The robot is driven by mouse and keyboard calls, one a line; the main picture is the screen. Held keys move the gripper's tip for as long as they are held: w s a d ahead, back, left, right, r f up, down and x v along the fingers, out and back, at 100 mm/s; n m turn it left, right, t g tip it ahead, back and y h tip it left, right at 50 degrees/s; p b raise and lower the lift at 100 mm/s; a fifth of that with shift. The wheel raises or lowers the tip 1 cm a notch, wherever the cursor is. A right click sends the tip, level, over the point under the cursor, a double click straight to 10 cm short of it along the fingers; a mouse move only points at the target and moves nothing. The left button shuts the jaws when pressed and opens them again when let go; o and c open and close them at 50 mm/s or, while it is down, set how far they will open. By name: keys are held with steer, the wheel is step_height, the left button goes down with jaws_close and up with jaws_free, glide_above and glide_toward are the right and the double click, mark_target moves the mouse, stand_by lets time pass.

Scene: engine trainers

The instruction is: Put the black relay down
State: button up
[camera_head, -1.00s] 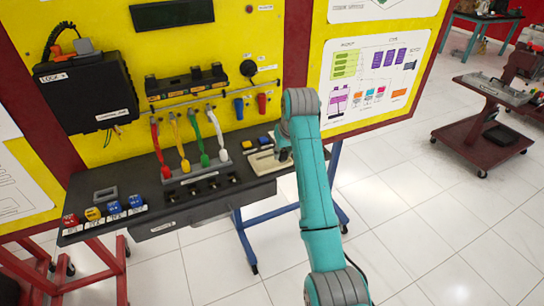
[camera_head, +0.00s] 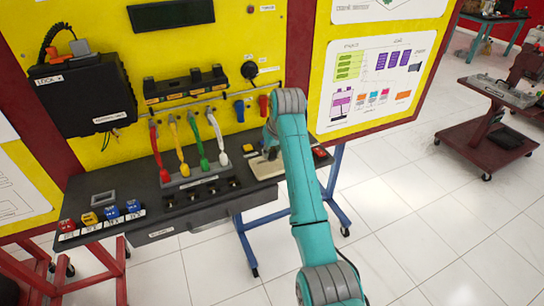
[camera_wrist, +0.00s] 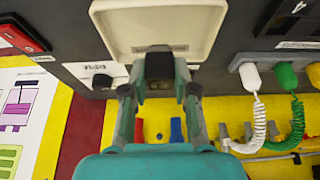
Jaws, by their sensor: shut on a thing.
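My gripper (camera_wrist: 160,92) is shut on a small dark block, the black relay (camera_wrist: 159,86), which sits between the two fingertips in the wrist view. The relay is at the near edge of a shallow cream tray (camera_wrist: 158,14), overlapping it in the picture; I cannot tell whether it touches the tray. In the head view my gripper (camera_head: 270,152) is low over the same tray (camera_head: 262,170) at the right end of the dark bench. My arm hides part of the tray there, and the relay is hardly visible.
White, green, yellow and red coiled leads (camera_head: 220,146) stand to the left. The yellow panel (camera_head: 235,40) rises behind. The dark bench (camera_head: 130,190) has free room at its left.

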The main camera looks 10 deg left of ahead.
steer(key=shift+f, duration=1.2)
steer(key=shift+f, duration=0.1)
steer(key=o, duration=1)
steer(key=v, duration=1.2)
